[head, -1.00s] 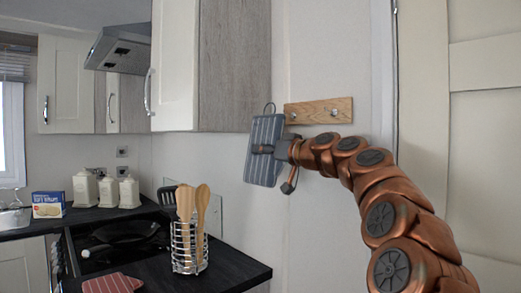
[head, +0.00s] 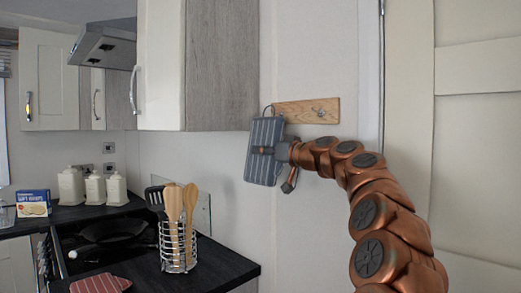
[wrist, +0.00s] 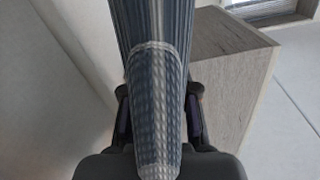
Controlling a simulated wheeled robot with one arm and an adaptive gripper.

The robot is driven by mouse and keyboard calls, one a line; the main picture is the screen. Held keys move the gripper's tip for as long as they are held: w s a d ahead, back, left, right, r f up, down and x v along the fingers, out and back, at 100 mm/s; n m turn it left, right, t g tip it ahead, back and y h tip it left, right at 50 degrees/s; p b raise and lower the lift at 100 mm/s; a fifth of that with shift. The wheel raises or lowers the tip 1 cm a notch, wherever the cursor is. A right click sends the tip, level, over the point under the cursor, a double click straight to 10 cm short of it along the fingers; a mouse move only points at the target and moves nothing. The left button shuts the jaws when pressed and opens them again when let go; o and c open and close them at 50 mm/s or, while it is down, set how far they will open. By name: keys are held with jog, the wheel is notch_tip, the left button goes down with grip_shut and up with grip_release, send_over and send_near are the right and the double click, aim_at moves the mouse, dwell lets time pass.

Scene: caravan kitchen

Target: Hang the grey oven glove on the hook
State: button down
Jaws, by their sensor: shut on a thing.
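The grey striped oven glove (head: 258,172) hangs upright in my gripper (head: 268,150), in front of the wall. Its thin loop sticks up from the top edge, close to the left end of the wooden hook rail (head: 300,110). One metal hook (head: 320,111) shows on the rail's right part; the left part carries no clearly visible hook, and the glove's top corner overlaps it. I cannot tell whether the loop touches a hook. In the wrist view the glove (wrist: 155,55) fills the space between both fingers of my gripper (wrist: 158,115).
A wall cupboard (head: 222,65) stands out just left of the glove and above it. Below are the dark worktop (head: 215,262), a wire holder (head: 178,250) with wooden utensils, and a red striped cloth item (head: 100,284). A door (head: 478,150) is at right.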

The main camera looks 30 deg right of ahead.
jog(key=shift+w+d, duration=0.1)
jog(key=shift+d, duration=0.55)
jog(key=shift+w+d+f+b, duration=0.15)
jog(key=shift+d+f+b, duration=0.5)
jog(key=shift+f, duration=0.1)
jog(key=c, duration=0.8)
grip_release()
jog(key=shift+v, duration=6)
jog(key=shift+a, duration=0.2)
